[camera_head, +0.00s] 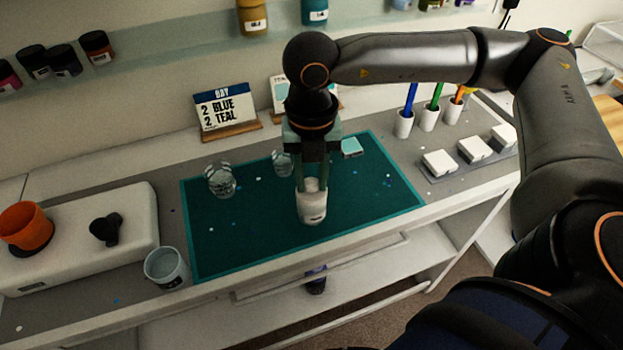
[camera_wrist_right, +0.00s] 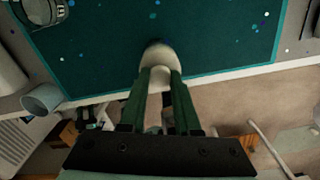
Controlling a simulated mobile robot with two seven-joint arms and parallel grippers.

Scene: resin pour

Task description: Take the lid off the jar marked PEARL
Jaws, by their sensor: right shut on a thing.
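A small white jar (camera_head: 312,212) with a label too small to read stands upright on the teal mat (camera_head: 250,235), near its front edge. My right gripper (camera_head: 312,185) points down over it and is shut on its pale top part, which I take for the lid. The fingers cover the sides of this top, and I cannot see a gap between lid and jar. In the right wrist view the white jar (camera_wrist_right: 158,55) shows at the tips of the green fingers (camera_wrist_right: 160,78). My left gripper is in neither view.
Two clear cups (camera_head: 222,180) (camera_head: 282,162) stand behind and left of the jar. White blocks (camera_head: 438,163) lie right. The mat right of the jar is mostly clear.

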